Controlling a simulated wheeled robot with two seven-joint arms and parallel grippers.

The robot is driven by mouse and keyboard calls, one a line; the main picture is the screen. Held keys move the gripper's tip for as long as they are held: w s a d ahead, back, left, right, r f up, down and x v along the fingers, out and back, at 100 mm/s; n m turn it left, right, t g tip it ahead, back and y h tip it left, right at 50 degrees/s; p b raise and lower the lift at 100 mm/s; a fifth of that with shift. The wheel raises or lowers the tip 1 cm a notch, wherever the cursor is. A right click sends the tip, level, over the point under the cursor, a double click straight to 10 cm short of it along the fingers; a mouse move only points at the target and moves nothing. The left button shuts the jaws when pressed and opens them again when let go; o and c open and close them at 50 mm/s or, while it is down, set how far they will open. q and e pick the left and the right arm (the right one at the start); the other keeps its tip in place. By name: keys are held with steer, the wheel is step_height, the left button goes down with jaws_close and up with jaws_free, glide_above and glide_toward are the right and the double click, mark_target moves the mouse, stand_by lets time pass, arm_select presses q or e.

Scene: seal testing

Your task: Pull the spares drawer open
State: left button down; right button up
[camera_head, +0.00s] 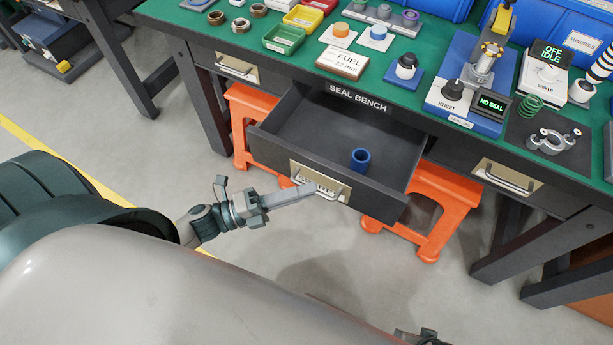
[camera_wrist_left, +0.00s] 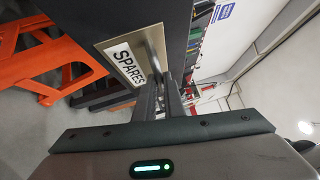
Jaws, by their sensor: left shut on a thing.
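The spares drawer (camera_head: 275,133) is the middle drawer under the bench and stands pulled well out, with its dark inside showing. A blue cylinder (camera_head: 360,160) stands in it near the front. Its front has a pale plate with a metal handle (camera_head: 322,187); the plate's SPARES label (camera_wrist_left: 125,65) reads clearly in the left wrist view. My left gripper (camera_head: 314,189) is shut on the handle; its fingers (camera_wrist_left: 160,98) reach the plate and hide part of the handle. A dark piece of my right arm shows at the bottom edge of the head view; its fingers are not clear.
An orange stool (camera_head: 425,205) stands under the drawer. Closed drawers sit left and right. The floor in front is clear.

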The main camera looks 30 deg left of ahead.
arm_select(q)
steer(key=c, duration=1.8)
jaws_free()
steer(key=shift+c, duration=0.2)
steer(key=shift+a, duration=0.1)
steer(key=b+v, duration=0.2)
steer(key=v, duration=1.5)
steer(key=shift+b, duration=0.3)
arm_select(e)
step_height(320, 180, up, 8)
steer(key=shift+f, duration=0.25)
arm_select(q)
steer(key=shift+a+f, duration=0.1)
arm_select(e)
steer(key=shift+s, duration=0.1)
